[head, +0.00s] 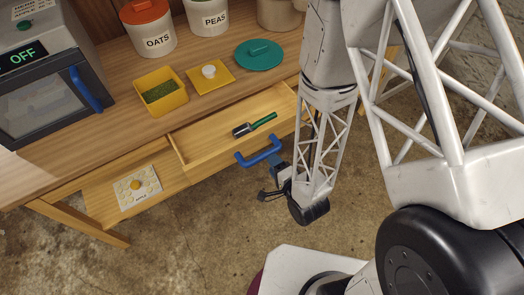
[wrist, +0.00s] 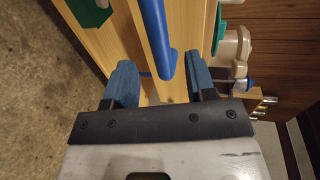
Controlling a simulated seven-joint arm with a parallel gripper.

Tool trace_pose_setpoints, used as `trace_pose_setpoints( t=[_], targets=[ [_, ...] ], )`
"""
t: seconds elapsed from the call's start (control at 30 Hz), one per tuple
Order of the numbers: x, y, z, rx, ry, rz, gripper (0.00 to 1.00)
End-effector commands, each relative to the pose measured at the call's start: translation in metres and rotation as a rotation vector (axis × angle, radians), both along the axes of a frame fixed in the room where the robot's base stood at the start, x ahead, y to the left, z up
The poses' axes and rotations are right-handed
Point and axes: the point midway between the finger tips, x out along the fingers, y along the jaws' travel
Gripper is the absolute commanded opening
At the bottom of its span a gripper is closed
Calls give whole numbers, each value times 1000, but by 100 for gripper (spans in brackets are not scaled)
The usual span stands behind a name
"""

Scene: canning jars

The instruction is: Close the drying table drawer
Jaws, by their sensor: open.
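The wooden drawer (head: 205,143) of the drying table (head: 120,95) stands pulled out. Its blue handle (head: 260,153) is on the front panel. A scoop with a green grip (head: 254,126) lies inside the drawer. My gripper (head: 279,172) is open at the right end of the handle in the head view. In the wrist view, the blue handle (wrist: 156,38) reaches between the two blue fingers of my open gripper (wrist: 161,78). Gaps show on both sides of the bar; I cannot tell whether any finger touches it.
An oven-like appliance (head: 40,75) stands at the left of the tabletop. A yellow box of green stuff (head: 160,93), a yellow lid (head: 210,78) and a teal lid (head: 260,54) lie nearby. Jars line the back. A lower shelf (head: 110,210) holds a pale item. The floor before the drawer is clear.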

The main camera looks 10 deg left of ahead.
Motion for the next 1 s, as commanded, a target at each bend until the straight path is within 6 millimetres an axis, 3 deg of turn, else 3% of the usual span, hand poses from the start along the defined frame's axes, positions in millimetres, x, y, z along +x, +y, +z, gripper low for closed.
trace_pose_setpoints(
  t=[0.57, 1.0],
  targets=[
    [1, 3, -2, 12, 2, 2, 51],
    [28, 31, -10, 11, 3, 3, 51]
  ],
)
